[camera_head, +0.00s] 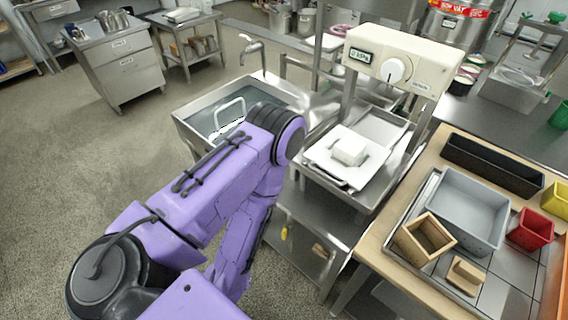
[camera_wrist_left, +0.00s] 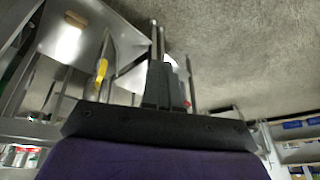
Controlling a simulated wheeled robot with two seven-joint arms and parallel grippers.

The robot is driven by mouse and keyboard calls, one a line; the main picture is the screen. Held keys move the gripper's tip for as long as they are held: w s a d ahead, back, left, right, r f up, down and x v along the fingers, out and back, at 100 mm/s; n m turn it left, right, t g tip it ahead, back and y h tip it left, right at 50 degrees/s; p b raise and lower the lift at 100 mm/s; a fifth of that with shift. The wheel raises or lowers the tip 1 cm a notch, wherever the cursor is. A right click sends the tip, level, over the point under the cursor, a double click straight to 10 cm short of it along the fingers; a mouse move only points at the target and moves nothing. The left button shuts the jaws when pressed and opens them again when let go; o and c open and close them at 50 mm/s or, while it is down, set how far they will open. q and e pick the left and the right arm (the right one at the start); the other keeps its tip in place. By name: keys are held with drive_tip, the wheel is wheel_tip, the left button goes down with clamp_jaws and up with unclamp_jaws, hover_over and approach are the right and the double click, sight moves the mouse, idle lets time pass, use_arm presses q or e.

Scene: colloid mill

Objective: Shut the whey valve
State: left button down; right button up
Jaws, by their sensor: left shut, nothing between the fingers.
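A small yellow handle (camera_head: 284,232), which looks like the whey valve's lever, shows below the steel bench in the head view. It also shows in the left wrist view (camera_wrist_left: 101,71), hanging roughly upright with a slight tilt, left of my gripper. The valve body and pipe are not clear. My left gripper (camera_wrist_left: 157,27) is shut and empty, its fingers apart from the yellow handle in the picture. In the head view my purple left arm hides that gripper. My right gripper is in neither view.
A steel sink (camera_head: 190,118) stands behind my left arm. A white block (camera_head: 349,151) lies on a white board under a cream machine with a dial (camera_head: 393,70). A wooden-topped table (camera_head: 372,250) with bins stands at right. The floor (camera_head: 60,190) at left is clear.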

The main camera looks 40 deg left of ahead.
sight(284, 235)
use_arm(q)
drive_tip(key=w+d+f+m+t+y+b, duration=0.1)
drive_tip(key=w+d+f+m+b, duration=0.3)
drive_tip(key=w+b, duration=0.5)
drive_tip(key=w+d+f+m+t+y+b, duration=0.1)
drive_tip(key=w+d+f+m+b, duration=0.1)
drive_tip(key=w+d+b, duration=0.65)
drive_tip(key=w+a+f, duration=0.5)
drive_tip(key=a+f, duration=0.3)
drive_tip(key=a, duration=0.2)
drive_tip(key=shift+w+a, duration=0.15)
drive_tip(key=shift+w, duration=0.25)
drive_tip(key=shift+f, duration=0.1)
